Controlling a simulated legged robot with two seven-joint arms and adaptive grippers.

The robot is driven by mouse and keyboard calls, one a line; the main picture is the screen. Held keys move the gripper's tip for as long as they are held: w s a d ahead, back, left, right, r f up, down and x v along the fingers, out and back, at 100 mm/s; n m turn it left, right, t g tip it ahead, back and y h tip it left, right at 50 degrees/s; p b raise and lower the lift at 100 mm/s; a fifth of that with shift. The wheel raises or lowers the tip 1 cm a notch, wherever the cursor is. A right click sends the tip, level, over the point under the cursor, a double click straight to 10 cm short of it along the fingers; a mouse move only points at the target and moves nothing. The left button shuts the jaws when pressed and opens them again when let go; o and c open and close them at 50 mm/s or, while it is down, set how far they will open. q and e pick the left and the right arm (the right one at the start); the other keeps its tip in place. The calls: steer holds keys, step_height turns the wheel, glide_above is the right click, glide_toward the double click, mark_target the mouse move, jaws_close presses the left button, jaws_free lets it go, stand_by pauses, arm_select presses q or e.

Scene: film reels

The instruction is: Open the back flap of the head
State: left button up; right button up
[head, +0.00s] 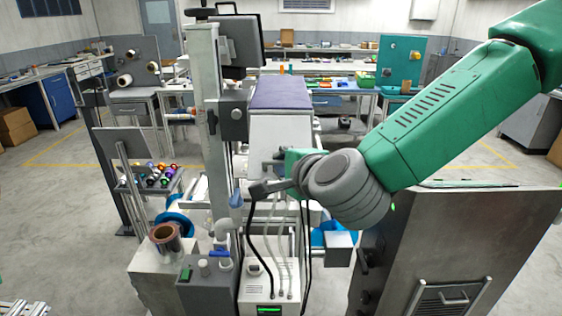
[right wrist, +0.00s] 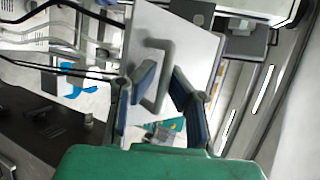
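The head (head: 281,128) is a white box with a purple top in the middle of the head view. In the right wrist view its flap (right wrist: 185,55) is a flat white panel, tilted in the picture, with a grey bar handle (right wrist: 163,47). The flap looks shut. My right gripper (head: 277,172) is at the front of the head, partly hidden by its own wrist. In the right wrist view its two blue-grey fingers (right wrist: 164,75) stand apart, one on each side of the handle. I cannot tell whether either finger touches it. My left gripper does not show.
A grey upright column (head: 208,130) with a dark monitor (head: 240,43) stands left of the head. Hoses and black cables run below it to a white box (head: 270,285). A large metal cabinet (head: 440,245) stands at the right, under my right arm.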

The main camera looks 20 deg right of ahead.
steer(key=shift+o, duration=1.1)
steer(key=shift+s, duration=0.1)
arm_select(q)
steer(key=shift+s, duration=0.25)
arm_select(e)
steer(key=shift+r, duration=0.15)
steer(key=shift+s, duration=0.1)
steer(key=v, duration=0.7)
steer(key=shift+s, duration=0.2)
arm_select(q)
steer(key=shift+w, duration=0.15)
